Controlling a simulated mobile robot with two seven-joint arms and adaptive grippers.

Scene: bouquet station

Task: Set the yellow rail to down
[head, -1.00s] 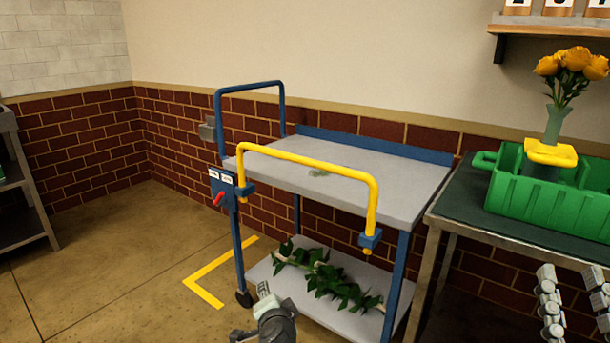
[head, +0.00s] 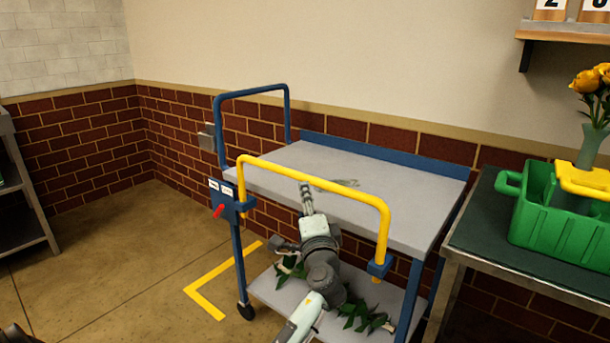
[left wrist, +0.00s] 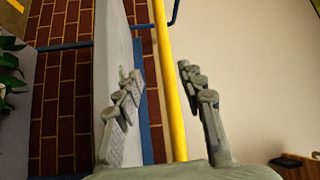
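The yellow rail (head: 350,189) is a U-shaped bar standing up above the front edge of the cart's grey top shelf (head: 400,215). Blue brackets join its ends to the cart. My left gripper (head: 306,188) is at the middle of the rail's top bar, with its arm coming from below. In the left wrist view the rail (left wrist: 168,70) runs between the two spread fingers of my left gripper (left wrist: 158,78), with gaps on both sides. My right gripper is not in view.
A blue bracket with a red lever (head: 219,210) is on the cart's left front post. Green foliage (head: 357,312) lies on the lower shelf, partly hidden by my arm. A table with a green crate (head: 550,225) stands close on the right. The floor at left is clear.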

